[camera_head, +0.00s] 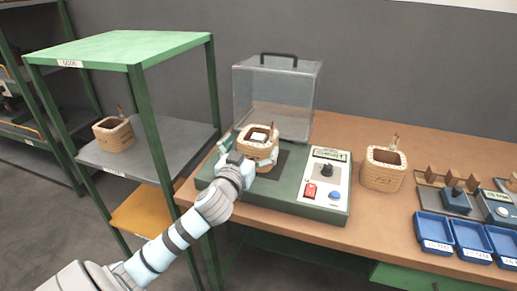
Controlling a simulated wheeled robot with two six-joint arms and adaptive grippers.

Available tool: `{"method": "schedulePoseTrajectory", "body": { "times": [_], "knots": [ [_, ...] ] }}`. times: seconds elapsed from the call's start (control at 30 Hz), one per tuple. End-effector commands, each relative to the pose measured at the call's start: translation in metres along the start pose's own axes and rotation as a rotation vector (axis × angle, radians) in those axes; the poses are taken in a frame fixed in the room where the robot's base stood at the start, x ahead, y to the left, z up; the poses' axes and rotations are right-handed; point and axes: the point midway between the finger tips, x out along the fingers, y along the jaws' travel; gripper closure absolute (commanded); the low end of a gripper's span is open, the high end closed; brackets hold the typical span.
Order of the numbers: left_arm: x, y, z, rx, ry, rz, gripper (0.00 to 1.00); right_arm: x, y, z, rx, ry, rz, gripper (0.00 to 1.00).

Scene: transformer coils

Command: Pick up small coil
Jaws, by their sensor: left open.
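A small tan coil (259,149) stands on the green test device (285,192), in front of its clear raised cover. My left gripper (247,146) is at this coil, with its fingers on either side of it. The jaws are open, and whether a finger touches the coil cannot be told. A second tan coil (383,168) stands on the brown table to the right of the device. A third coil (114,133) stands on the grey middle shelf at the left. My right gripper is out of view.
The clear cover (276,97) rises behind the coil. A control panel (324,178) with red and blue buttons is on the device's right side. Blue trays (434,231) line the table's right front. The green-framed shelf (135,47) stands close on the left.

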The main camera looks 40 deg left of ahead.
Motion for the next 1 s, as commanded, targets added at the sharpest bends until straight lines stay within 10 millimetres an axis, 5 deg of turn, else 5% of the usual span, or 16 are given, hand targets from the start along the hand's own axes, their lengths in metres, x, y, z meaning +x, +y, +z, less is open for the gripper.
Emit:
{"method": "schedulePoseTrajectory", "body": {
  "times": [0.37,0.6,1.0],
  "knots": [
    [0.055,-0.005,0.001,-0.002,0.0,-0.004,0.0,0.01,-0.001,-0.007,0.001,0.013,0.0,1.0],
    [0.06,-0.005,0.0,0.001,0.0,-0.003,0.0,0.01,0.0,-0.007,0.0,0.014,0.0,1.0],
    [0.06,-0.005,-0.001,0.002,0.003,-0.003,0.64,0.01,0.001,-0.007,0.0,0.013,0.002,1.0]
  ]
}}
